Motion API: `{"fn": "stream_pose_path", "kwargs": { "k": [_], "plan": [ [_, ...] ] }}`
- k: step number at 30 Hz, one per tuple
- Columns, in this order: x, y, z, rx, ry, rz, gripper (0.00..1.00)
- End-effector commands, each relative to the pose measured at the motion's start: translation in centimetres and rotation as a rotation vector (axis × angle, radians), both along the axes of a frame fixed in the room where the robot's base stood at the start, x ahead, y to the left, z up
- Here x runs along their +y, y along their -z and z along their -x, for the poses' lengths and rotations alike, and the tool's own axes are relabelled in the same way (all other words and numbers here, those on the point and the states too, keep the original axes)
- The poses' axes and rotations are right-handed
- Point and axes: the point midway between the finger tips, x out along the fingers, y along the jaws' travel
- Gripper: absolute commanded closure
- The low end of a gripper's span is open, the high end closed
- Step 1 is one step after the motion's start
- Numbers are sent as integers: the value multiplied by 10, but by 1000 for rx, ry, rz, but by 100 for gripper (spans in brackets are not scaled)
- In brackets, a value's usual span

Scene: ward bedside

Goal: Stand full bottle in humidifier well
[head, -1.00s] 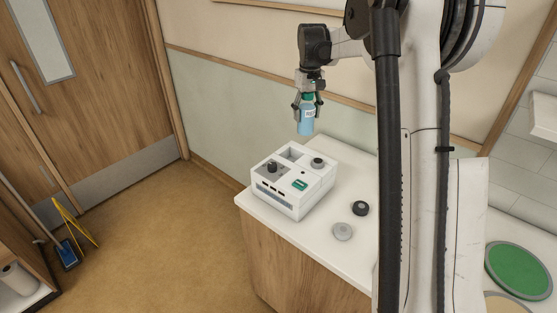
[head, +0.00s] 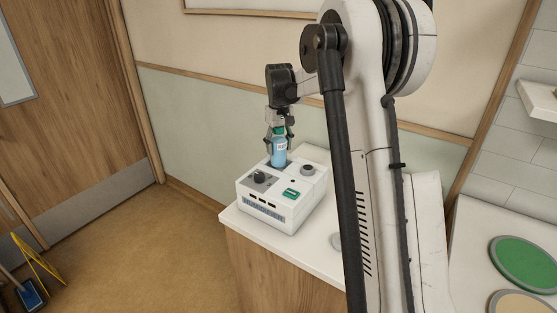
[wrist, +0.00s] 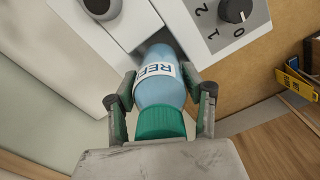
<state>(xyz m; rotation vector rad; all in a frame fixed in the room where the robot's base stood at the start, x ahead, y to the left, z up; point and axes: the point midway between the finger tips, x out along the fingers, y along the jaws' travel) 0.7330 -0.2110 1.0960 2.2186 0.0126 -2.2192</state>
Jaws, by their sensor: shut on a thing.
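The full bottle (head: 279,152) is light blue with a white label and a green cap. It is upright, and its lower end is at the opening of the well in the white humidifier (head: 268,208). In the wrist view the bottle (wrist: 160,88) points base-first into the square well (wrist: 158,40). My gripper (head: 279,143) is shut on the bottle near its cap, one finger on each side, and in the wrist view the gripper (wrist: 160,108) shows the same hold. How deep the base sits is hidden by the well's edges.
The humidifier stands on a white counter (head: 236,219) near its left front corner. It has a dark dial (head: 260,177), a round port (head: 308,169) and a green display (head: 290,194). A grey disc (head: 336,241) lies right of it, partly behind my arm.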

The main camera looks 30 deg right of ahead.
Motion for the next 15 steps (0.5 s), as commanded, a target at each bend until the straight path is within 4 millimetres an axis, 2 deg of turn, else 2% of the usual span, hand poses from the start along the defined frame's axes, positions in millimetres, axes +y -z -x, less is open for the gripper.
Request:
{"fn": "stream_pose_path", "kwargs": {
  "k": [10, 15],
  "plan": [
    [0, 37, 0, 0, 0, 0, 95],
    [0, 41, 0, 0, 0, 0, 95]
  ]
}}
